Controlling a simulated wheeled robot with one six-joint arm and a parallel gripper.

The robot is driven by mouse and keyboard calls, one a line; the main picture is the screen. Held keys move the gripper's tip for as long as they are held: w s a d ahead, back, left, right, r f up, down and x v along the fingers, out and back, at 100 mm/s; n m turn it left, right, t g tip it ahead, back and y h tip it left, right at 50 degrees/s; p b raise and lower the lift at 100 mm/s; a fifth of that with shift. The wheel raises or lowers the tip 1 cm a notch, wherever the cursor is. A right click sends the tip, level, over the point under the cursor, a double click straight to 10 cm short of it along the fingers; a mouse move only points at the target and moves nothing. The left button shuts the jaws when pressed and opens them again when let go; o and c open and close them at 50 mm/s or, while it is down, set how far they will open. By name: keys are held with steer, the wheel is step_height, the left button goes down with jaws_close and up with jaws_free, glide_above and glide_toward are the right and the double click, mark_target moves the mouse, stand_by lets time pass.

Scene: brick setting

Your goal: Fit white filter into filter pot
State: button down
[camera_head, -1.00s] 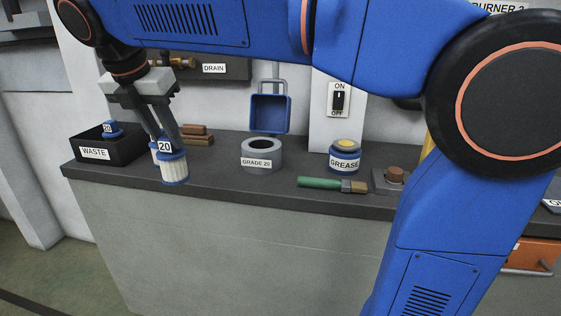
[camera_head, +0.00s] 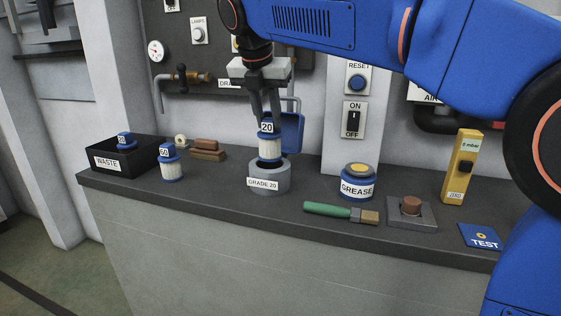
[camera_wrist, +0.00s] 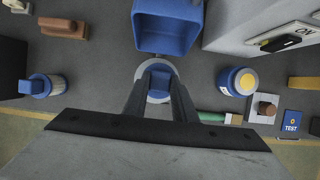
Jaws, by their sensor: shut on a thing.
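My gripper (camera_head: 265,108) is shut on the white filter (camera_head: 269,149), which has a blue cap marked 20 and a blue lower rim. The filter is upright over the grey filter pot (camera_head: 284,178), labelled GRADE 20. Its lower end is at the pot's mouth; I cannot tell how far it is inside. In the wrist view the filter's blue cap (camera_wrist: 159,78) sits between the fingers, within the ring of the pot (camera_wrist: 141,72). A second white filter (camera_head: 171,164), marked 60, stands on the counter to the left.
A black WASTE bin (camera_head: 151,158) holds a blue-capped filter (camera_head: 124,139). A blue open container (camera_wrist: 168,27) is close behind the pot. A GREASE tin (camera_head: 357,184), a green-handled brush (camera_head: 330,210) and a yellow gauge (camera_head: 461,165) are to the right.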

mark_target(268, 145)
steer(key=shift+f, duration=3.75)
steer(key=c, duration=1.5)
jaws_free()
steer(key=shift+f, duration=0.1)
steer(key=shift+o, duration=0.2)
steer(key=v, duration=1.2)
